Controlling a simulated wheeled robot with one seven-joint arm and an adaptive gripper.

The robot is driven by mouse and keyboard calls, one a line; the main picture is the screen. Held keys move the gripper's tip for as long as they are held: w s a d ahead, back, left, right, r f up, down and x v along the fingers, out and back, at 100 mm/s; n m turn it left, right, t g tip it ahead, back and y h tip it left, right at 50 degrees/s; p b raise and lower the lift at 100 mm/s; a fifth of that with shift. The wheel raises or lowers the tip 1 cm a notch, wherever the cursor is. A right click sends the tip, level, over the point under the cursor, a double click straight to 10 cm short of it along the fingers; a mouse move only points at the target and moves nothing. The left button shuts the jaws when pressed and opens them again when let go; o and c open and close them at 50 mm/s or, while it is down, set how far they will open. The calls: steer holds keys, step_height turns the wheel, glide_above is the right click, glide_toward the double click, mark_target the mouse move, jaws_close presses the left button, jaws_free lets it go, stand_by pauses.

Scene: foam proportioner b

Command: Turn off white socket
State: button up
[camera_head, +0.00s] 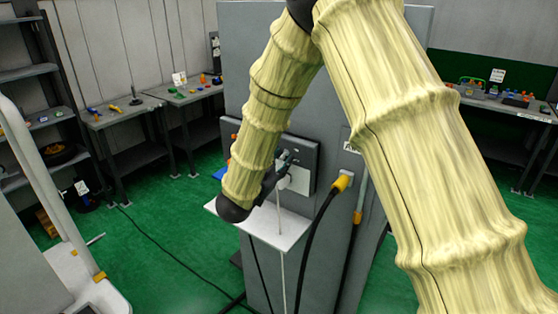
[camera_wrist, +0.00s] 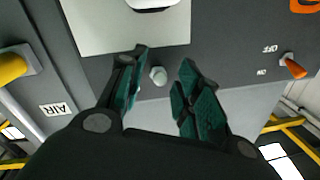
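A white socket plate (camera_wrist: 110,28) is mounted on a dark grey panel (camera_wrist: 225,35) at the top of the wrist view. A white part on it is cut off by the frame's top edge. The plate also shows in the head view (camera_head: 299,179), partly behind my gripper (camera_head: 286,160). In the wrist view my gripper (camera_wrist: 163,60) is open, its two green-black fingers apart. A small pale round knob (camera_wrist: 158,75) shows between the fingers; contact cannot be told. An orange switch lever (camera_wrist: 294,67) with upside-down OFF and ON labels sits to the right.
A yellow connector (camera_head: 342,182) with a black cable sticks out right of the panel; an AIR label (camera_wrist: 57,109) is near it in the wrist view. A white shelf (camera_head: 265,228) juts out below the panel. A white cable hangs past it. Workbenches stand behind.

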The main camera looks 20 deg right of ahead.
jaws_close()
steer(key=shift+f+b, duration=0.2)
steer(key=shift+b, duration=0.25)
steer(key=shift+f+b, duration=0.2)
steer(key=shift+b, duration=0.6)
steer(key=shift+t+h+b, duration=0.3)
steer(key=shift+b, duration=0.1)
steer(key=shift+f+b, duration=0.1)
steer(key=shift+b, duration=0.65)
